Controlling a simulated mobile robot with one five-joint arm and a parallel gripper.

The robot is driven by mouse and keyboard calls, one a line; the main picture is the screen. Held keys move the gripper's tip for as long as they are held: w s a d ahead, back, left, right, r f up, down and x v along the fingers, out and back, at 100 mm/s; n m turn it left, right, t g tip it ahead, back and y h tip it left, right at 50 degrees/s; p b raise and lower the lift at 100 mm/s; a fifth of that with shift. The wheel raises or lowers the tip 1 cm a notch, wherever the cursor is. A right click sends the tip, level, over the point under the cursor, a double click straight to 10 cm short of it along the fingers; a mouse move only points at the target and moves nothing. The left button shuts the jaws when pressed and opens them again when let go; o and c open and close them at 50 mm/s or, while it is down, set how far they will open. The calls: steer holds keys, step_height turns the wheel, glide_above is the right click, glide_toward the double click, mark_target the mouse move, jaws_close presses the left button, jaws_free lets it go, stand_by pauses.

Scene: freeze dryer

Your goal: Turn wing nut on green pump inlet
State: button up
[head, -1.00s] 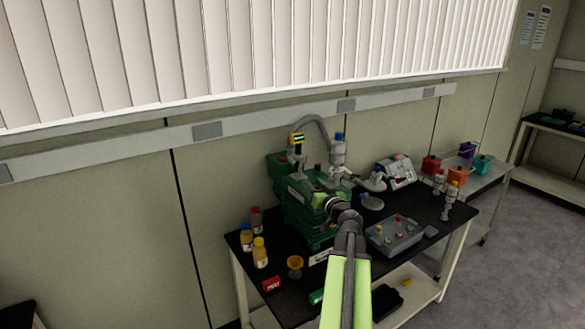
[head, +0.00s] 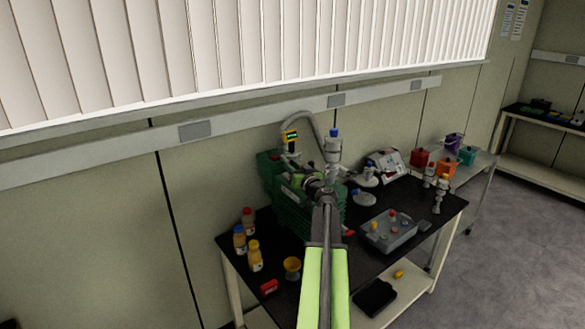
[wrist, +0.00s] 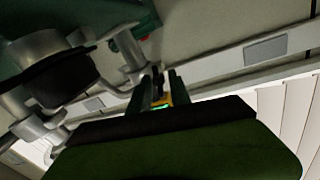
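The green pump (head: 268,168) stands on the black-topped bench in the head view, partly hidden behind my arm. My gripper (head: 299,181) is at the pump's upper part, just below the gauge. Grey metal pipework (wrist: 48,62) is close by on the left. I cannot make out the wing nut, or whether the fingers touch anything.
A grey control box (head: 390,231) is right of my arm. A wall rail (head: 250,118) runs behind.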

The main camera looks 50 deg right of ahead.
steer(key=shift+s, duration=0.1)
jaws_close()
steer(key=m, duration=0.3)
steer(key=shift+o, duration=2)
jaws_free()
